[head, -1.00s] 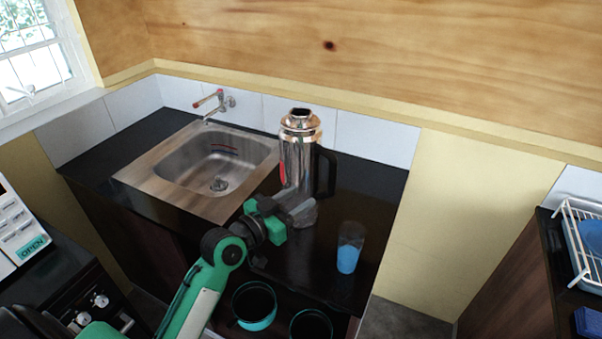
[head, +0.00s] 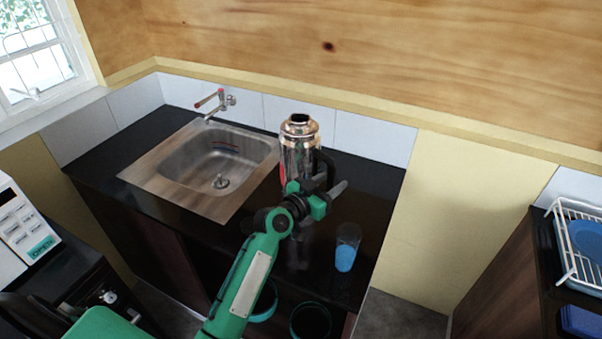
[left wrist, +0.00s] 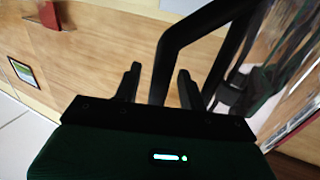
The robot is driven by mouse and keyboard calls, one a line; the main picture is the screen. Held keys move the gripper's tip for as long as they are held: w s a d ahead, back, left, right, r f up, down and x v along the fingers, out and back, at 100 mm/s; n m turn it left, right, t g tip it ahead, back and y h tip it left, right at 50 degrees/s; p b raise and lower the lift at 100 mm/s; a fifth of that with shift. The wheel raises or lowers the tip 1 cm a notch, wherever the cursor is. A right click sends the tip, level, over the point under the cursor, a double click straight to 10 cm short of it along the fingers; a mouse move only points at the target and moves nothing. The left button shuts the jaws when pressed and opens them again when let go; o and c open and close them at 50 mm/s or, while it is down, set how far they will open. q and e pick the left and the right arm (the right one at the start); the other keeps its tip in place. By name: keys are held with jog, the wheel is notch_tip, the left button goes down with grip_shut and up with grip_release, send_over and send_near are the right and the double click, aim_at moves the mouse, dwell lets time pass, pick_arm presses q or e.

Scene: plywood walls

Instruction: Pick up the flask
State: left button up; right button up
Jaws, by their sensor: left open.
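The flask (head: 298,148) is a shiny metal jug with a black handle, upright on the black counter right of the sink. My left gripper (head: 333,190) is in front of the flask's right side, at the handle's height, and hides the flask's lower part in the head view. In the left wrist view the black handle (left wrist: 165,60) passes between the two open fingers of my left gripper (left wrist: 158,84), and the flask's shiny body (left wrist: 285,85) fills the right side. I cannot tell whether the fingers touch the handle. My right gripper is not in view.
A blue cup (head: 346,250) stands on the counter (head: 378,215) to the right of my left arm. The steel sink (head: 180,200) with its tap (head: 215,102) is on the left. A white dish rack (head: 575,250) is at the far right.

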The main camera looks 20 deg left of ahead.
pick_arm(q)
grip_shut()
dwell(1.3)
jog(key=shift+r, duration=0.15)
